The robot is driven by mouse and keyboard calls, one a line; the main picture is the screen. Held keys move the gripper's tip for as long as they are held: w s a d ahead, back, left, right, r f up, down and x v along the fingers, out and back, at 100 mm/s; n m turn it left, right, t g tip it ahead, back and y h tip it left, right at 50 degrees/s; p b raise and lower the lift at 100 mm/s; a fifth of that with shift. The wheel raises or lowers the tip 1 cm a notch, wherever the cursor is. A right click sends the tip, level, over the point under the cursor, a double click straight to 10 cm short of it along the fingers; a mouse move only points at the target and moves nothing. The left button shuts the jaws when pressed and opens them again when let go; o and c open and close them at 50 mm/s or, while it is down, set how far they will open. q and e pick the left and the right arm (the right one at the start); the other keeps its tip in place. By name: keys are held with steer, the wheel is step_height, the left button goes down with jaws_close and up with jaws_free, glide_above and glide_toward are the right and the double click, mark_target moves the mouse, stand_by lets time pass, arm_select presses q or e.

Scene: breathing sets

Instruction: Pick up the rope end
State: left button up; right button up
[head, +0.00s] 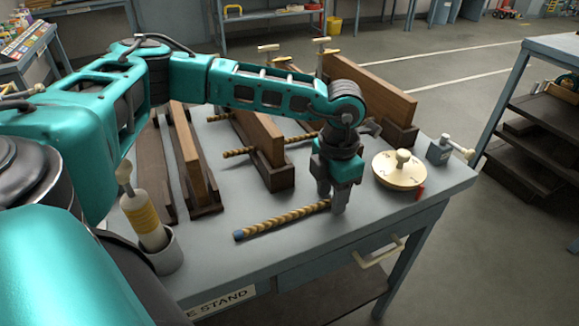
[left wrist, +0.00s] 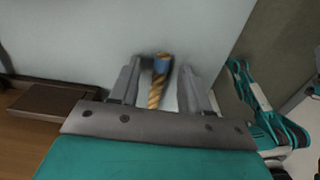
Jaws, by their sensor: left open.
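The rope end is a tan twisted rope piece (head: 285,219) with a blue tip (head: 239,235), lying on the grey bench top near its front edge. My left gripper (head: 331,204) points down at the right end of this piece, with its fingers low near the bench. In the left wrist view the rope (left wrist: 156,88) and its blue tip (left wrist: 162,60) show between the two open fingers, with gaps on both sides. Whether a finger touches the rope I cannot tell. My right gripper is in neither view.
Wooden boards in dark stands (head: 262,140) fill the back of the bench (head: 225,250), with rope passing through one. A round cream disc with a knob (head: 398,170) and a small grey clamp (head: 440,150) lie to the right. A yellow-banded handle (head: 143,218) stands in a grey cup at left.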

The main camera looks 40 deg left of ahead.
arm_select(q)
jaws_close()
stand_by(0.3)
steer(key=shift+r, duration=0.15)
